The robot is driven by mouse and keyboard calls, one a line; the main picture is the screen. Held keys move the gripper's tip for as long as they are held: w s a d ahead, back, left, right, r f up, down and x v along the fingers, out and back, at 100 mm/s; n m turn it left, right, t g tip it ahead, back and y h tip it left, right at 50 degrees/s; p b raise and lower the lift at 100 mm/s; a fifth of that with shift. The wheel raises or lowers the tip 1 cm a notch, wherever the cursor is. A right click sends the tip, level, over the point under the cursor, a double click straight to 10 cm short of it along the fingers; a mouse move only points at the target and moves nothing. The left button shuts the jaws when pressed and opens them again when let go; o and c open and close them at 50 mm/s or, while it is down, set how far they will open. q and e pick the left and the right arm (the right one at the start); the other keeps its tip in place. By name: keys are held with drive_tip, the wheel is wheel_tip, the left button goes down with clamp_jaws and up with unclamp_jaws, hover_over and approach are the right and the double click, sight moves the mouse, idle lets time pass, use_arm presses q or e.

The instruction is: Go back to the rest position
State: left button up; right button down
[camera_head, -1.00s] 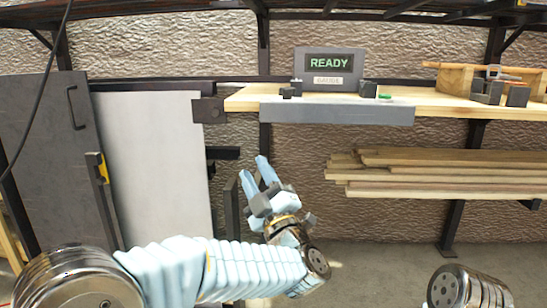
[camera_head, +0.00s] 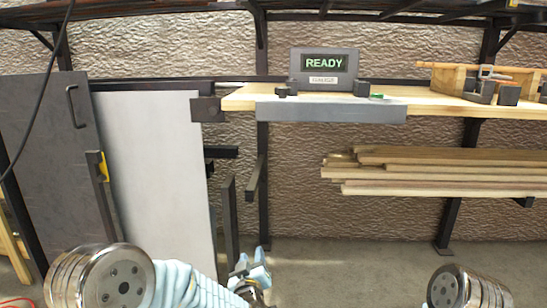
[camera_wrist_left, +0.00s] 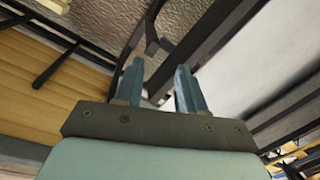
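My left gripper (camera_head: 252,268) is low at the bottom of the head view, below the shelf and well in front of the wall. In the left wrist view its two pale blue fingers (camera_wrist_left: 160,88) stand apart with nothing between them. Part of my left arm shows at the bottom left of the head view. My right gripper is not in view; only a round joint of my right arm shows at the bottom right.
A wooden shelf (camera_head: 440,102) carries a grey gauge box (camera_head: 324,68) reading READY. A wooden frame (camera_head: 450,78) stands at its right. Stacked boards (camera_head: 430,170) lie below. A white panel (camera_head: 150,160) and a grey door (camera_head: 50,150) stand at left. Floor below the boards is clear.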

use_arm(q)
drive_tip(key=s+a+f+m+g+h, duration=0.1)
drive_tip(key=s+a+f+g, duration=0.1)
drive_tip(key=f, duration=0.5)
drive_tip(key=s+a+f+m+g+h, duration=0.1)
drive_tip(key=s+f+g, duration=0.2)
drive_tip(key=f, duration=0.5)
drive_tip(key=s+a+f+m+g, duration=0.1)
drive_tip(key=s+a+f+g, duration=0.15)
drive_tip(key=s+f, duration=0.45)
drive_tip(key=s+a+f+g, duration=0.1)
drive_tip(key=s+f+g, duration=0.3)
drive_tip(key=s+f, duration=0.25)
drive_tip(key=s+f+g+h, duration=0.1)
drive_tip(key=s+f+g, duration=0.1)
drive_tip(key=s, duration=0.5)
drive_tip(key=s+f+g+h, duration=0.1)
drive_tip(key=s+f+g, duration=0.2)
drive_tip(key=s, duration=0.3)
wheel_tip(320, 180, up, 14)
drive_tip(key=p, duration=1.4)
drive_tip(key=shift+s+d+m, duration=0.25)
drive_tip(key=shift+m, duration=0.15)
